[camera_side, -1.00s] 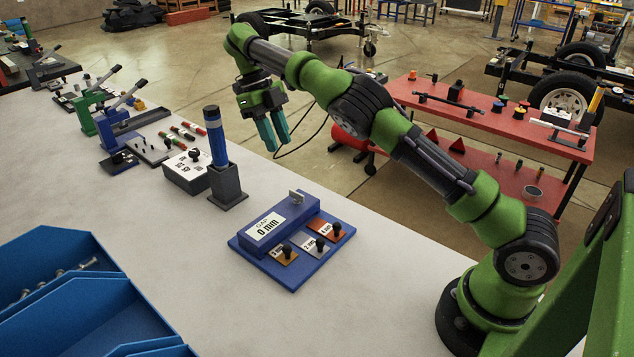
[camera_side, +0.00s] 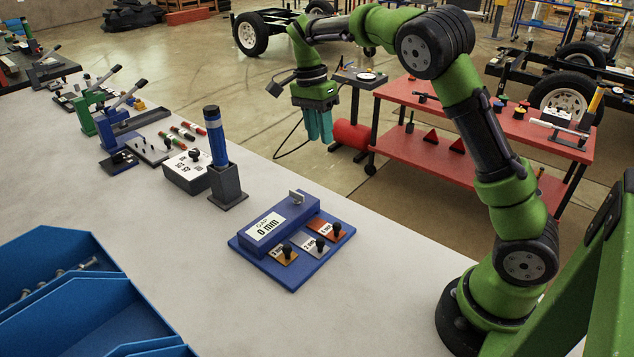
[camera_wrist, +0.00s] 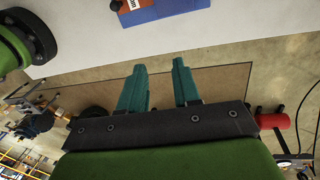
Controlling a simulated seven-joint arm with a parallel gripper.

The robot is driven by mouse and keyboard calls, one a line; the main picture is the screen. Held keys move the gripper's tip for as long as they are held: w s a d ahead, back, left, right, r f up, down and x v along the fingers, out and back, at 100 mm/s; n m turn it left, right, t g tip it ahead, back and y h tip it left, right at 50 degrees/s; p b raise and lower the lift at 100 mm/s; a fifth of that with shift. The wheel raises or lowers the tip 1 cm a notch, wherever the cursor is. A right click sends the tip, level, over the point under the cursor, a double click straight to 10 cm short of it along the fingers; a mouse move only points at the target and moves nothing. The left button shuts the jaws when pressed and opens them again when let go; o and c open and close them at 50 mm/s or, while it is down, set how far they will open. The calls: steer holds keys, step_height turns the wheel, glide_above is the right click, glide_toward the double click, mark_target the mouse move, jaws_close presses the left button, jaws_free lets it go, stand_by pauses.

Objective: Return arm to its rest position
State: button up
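My gripper (camera_side: 317,125) hangs with its teal fingers pointing down, raised past the far edge of the grey table in the side view. In the wrist view the two fingers of my gripper (camera_wrist: 160,85) stand apart with nothing between them. The light tower (camera_side: 216,145), blue with a white band and a dark top, stands upright in a dark square base (camera_side: 228,185) on the table, left of my gripper and apart from it.
A blue gap fixture (camera_side: 290,270) reading 0 mm, with several knobbed tiles, sits on the table. A white-topped box (camera_side: 187,170), green and blue levers and blue bins (camera_side: 95,295) are further left. A red cart (camera_side: 430,145) stands behind my arm.

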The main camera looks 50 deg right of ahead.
steer(key=s+a+r+n+t, duration=0.1)
steer(key=s+a+n+t, duration=0.2)
steer(key=s+n, duration=0.2)
steer(key=s+a+r+n+t+y, duration=0.1)
steer(key=s+a+r+n+t, duration=0.1)
steer(key=s, duration=0.7)
steer(key=s+a+r+n+t+y, duration=0.1)
steer(key=s+a+r+n+t, duration=0.1)
steer(key=s+a+n+t, duration=0.2)
steer(key=shift+s+a+r+n, duration=0.25)
steer(key=shift+s+a+n, duration=0.85)
steer(key=shift+s+n, duration=0.65)
steer(key=shift+w+n, duration=0.25)
